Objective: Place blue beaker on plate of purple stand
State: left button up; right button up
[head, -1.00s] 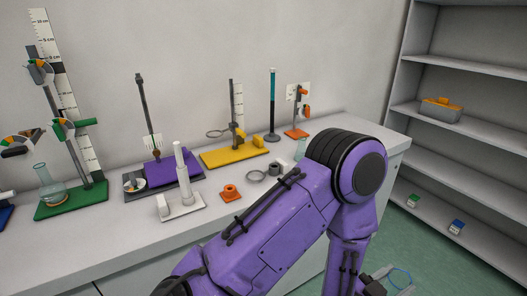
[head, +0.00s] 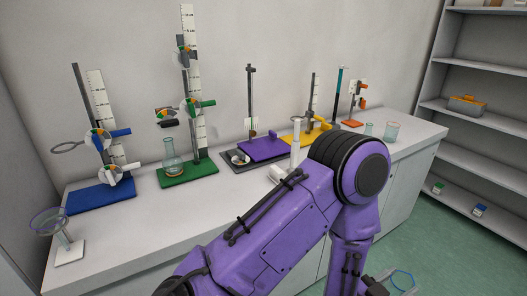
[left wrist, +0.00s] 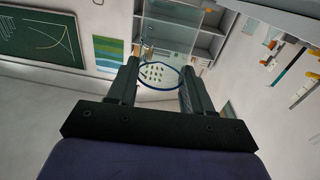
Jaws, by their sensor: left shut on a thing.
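My left gripper (head: 390,281) is low at the bottom right of the head view, in front of the bench and below its top. It is shut on the blue beaker (head: 403,280), of which a blue rim shows. In the left wrist view the blue-rimmed clear beaker (left wrist: 161,64) sits between the two fingers (left wrist: 160,85). The purple stand (head: 251,95) is at the back of the bench, with a dark rod and a purple plate (head: 264,148) on a grey base. It is well to the left of the gripper. My right gripper is not in view.
Clear glassware (head: 392,131) stands at right. The front left bench top is mostly clear.

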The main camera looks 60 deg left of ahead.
aim_at(266, 150)
jog(key=k, duration=0.35)
jog(key=u, duration=0.8)
